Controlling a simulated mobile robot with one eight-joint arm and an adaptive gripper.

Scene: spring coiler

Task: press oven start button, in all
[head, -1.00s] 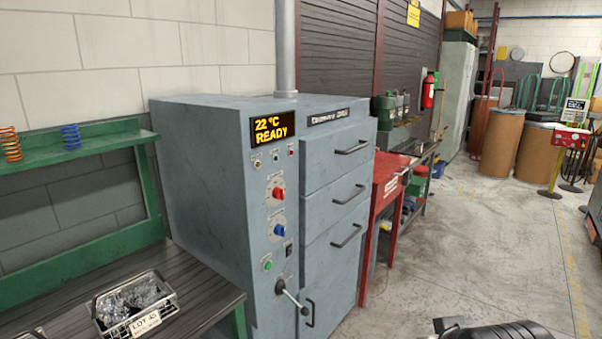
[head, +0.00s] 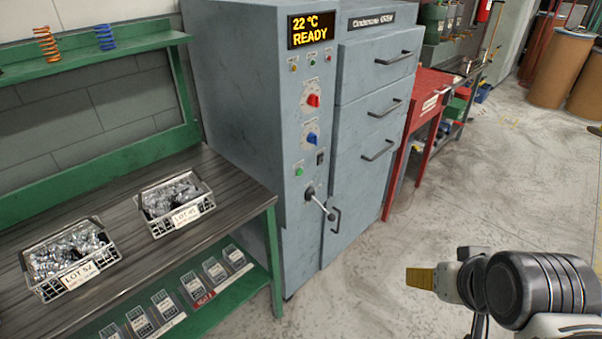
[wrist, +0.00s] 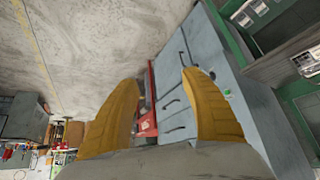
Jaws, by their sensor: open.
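The grey oven (head: 250,130) stands at the middle of the head view, its display (head: 312,29) reading "22 °C READY". A green button (head: 299,171) sits low on its control panel, below a red knob (head: 313,100) and a blue knob (head: 312,138). A lever handle (head: 320,204) is below the button. My gripper (head: 420,278) is at the lower right of the head view, well apart from the oven. In the wrist view its two yellow fingers (wrist: 158,115) are spread with nothing between them; the oven shows beyond them, tilted.
A workbench (head: 190,245) with green frame stands left of the oven, carrying two wire baskets (head: 68,258) (head: 175,203) of metal parts. The concrete floor (head: 480,180) between my gripper and the oven is clear.

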